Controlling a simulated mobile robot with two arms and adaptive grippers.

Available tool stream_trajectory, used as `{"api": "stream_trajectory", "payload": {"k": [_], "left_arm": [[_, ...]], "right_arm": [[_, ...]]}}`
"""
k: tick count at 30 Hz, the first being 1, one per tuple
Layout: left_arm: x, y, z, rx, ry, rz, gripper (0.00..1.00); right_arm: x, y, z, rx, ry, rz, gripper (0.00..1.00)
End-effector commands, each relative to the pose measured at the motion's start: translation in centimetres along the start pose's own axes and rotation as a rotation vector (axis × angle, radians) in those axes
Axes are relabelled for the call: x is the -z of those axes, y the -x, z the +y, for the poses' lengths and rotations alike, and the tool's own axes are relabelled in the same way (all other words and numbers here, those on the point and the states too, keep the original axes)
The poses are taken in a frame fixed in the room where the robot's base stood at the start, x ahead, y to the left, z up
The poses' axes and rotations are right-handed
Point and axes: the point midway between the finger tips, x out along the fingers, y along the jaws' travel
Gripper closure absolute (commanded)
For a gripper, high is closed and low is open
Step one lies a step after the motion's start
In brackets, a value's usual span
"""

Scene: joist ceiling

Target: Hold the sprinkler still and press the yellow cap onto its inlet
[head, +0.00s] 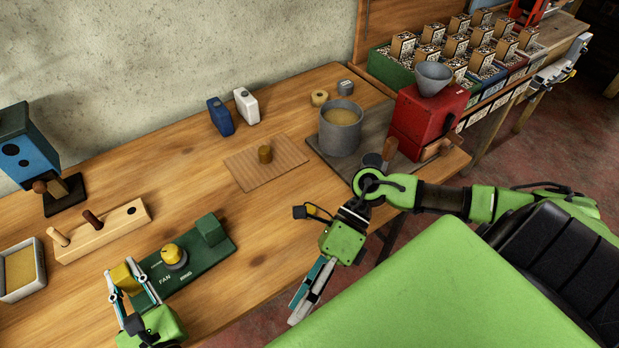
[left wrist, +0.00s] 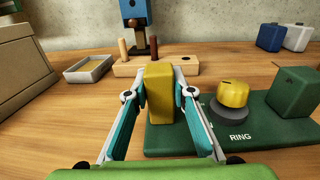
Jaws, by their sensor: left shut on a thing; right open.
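A slotted yellow cap-like piece (left wrist: 233,93) sits on a grey disc (left wrist: 232,113) at the board's middle. A green block (head: 210,229) stands at its right end. My left gripper (head: 128,286) is shut on a yellow block (left wrist: 159,95) at the board's left end; whether the block touches the board is unclear. My right gripper (head: 308,295) is open and empty by the front edge. I recognise no sprinkler or inlet.
A pegged wooden block (head: 105,232), a shallow tray (head: 37,270) and a blue birdhouse-like box (head: 30,155) stand left. A brown mat (head: 240,172), grey pot (head: 340,143) and red grinder (head: 425,120) stand farther back. Bare bench lies right of the board.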

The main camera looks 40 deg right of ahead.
Motion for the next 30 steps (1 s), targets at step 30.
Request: {"api": "stream_trajectory", "payload": {"k": [30], "left_arm": [[0.1, 0.0, 0.0, 0.000, 0.000, 0.001, 1.00]], "right_arm": [[-7.9, 23.1, -8.5, 0.715, 0.651, 0.305, 0.55]]}}
